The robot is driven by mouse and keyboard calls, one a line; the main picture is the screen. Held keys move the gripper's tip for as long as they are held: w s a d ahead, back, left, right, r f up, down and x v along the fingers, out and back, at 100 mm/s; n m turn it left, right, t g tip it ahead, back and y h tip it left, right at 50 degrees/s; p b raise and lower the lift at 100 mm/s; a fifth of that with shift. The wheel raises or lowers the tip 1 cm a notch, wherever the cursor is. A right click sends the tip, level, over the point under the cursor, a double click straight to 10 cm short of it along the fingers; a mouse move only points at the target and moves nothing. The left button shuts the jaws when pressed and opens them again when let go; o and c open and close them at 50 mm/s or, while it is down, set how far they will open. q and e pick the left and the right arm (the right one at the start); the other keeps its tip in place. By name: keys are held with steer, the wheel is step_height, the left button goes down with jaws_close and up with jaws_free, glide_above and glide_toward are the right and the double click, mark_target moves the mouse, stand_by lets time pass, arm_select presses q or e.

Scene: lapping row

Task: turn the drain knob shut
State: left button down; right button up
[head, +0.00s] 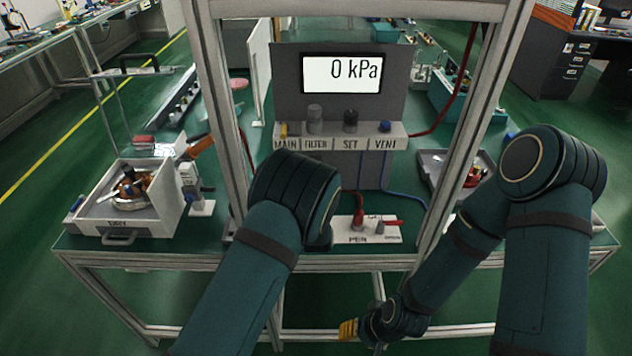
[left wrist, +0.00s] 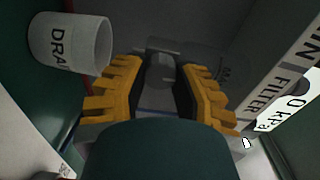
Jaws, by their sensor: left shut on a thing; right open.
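My left gripper (left wrist: 158,84) shows in the left wrist view, its yellow ribbed fingers closed around a grey rounded knob (left wrist: 160,68), which looks like the drain knob. The fingers hide its sides. In the head view my left arm hides this gripper and the knob. A white cup (left wrist: 70,44) marked "DRA" stands beside the left finger. My right gripper (head: 348,328) hangs low in front of the bench, open and empty, seen small in the head view.
A grey panel (head: 285,85) reads 0 kPa above a ledge marked MAIN, FILTER, SET and VENT (head: 385,143). Metal frame posts (head: 215,110) flank it. A white drawer box (head: 117,215) stands at left.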

arm_select(q)
steer(key=shift+r+m, duration=0.1)
steer(key=shift+m, duration=0.3)
steer(key=c, duration=0.7)
jaws_free()
steer(key=shift+w, duration=0.1)
steer(key=s, duration=1.2)
steer(key=shift+s, duration=0.1)
